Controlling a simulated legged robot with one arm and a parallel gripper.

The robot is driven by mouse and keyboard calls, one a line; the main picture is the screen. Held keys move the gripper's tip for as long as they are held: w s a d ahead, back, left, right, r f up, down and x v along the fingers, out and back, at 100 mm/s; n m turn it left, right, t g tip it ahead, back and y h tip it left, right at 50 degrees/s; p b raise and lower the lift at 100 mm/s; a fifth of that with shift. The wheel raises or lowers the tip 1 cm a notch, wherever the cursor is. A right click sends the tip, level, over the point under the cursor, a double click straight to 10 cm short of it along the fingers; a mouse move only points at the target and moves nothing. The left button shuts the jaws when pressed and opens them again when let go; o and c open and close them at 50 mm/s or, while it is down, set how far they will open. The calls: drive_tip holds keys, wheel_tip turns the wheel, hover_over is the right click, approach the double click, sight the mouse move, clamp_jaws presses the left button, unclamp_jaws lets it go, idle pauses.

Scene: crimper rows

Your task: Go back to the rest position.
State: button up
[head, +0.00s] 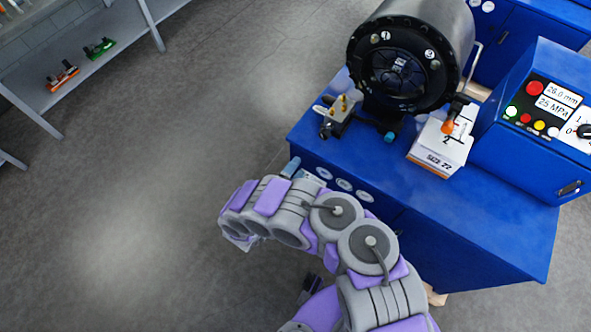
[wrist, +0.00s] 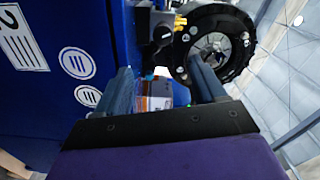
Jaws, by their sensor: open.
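My gripper (wrist: 165,92) is open in the wrist view, with its two dark fingers apart and nothing held between them. In the head view my purple and grey arm is bent in front of the blue bench, and the gripper end is mostly hidden behind the arm links. The black crimper head (head: 402,62) stands on the blue bench (head: 470,225). It also shows in the wrist view (wrist: 236,40), beyond the right finger.
A white box (head: 440,148) marked "SIZE 22" and a small fitting with brass pins (head: 342,112) sit on the bench. A blue control box (head: 540,115) stands at right. A shelf (head: 75,80) is at upper left. The floor at left is clear.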

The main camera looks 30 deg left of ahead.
idle(0.3)
